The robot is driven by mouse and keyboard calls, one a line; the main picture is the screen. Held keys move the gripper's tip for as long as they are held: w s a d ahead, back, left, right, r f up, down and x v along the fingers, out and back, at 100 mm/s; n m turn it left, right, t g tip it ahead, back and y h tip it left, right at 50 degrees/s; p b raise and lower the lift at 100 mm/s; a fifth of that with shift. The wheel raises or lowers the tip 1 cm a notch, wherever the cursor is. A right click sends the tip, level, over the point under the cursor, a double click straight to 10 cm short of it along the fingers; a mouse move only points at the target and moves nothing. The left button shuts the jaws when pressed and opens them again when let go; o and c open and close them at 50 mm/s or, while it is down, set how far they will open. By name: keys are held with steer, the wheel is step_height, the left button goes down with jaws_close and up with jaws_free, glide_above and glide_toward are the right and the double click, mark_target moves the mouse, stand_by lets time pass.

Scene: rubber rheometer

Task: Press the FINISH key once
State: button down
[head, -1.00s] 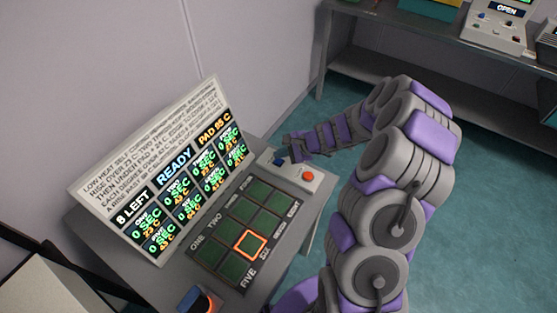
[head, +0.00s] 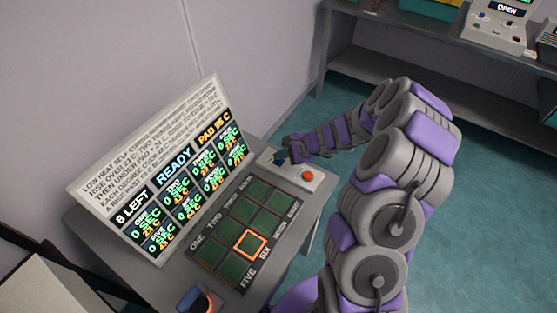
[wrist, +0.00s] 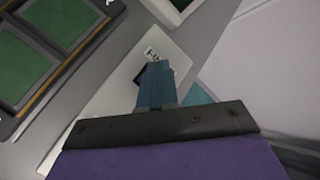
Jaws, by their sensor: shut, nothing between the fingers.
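A pale key box (head: 313,184) sits at the far right corner of the grey console. It carries an orange-red button (head: 308,174) and a dark blue key (head: 278,158). My gripper (head: 289,160) is right at the blue key; in the wrist view its blue fingers (wrist: 156,84) are shut and empty above the pale plate (wrist: 105,104). A partly hidden label (wrist: 152,53) beginning "FI" shows just beyond the fingertips. A dark edge beside the fingertips looks like part of the key, otherwise hidden. I cannot tell whether the fingertips touch it.
In front lies a grid of green pads (head: 268,192), one outlined in orange (head: 250,244). An orange-and-blue control (head: 197,300) is at the near edge. A shelf (head: 430,50) with equipment stands behind.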

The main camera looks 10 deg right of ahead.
mark_target(281, 161)
steer(key=shift+f+b, duration=0.3)
steer(key=shift+f, duration=0.35)
stand_by(1.1)
steer(key=shift+r, duration=0.1)
steer(key=shift+r+p, duration=0.85)
steer(key=shift+r, duration=0.05)
step_height(281, 161, up, 5)
steer(key=p, duration=0.4)
steer(key=shift+r, duration=0.1)
stand_by(0.7)
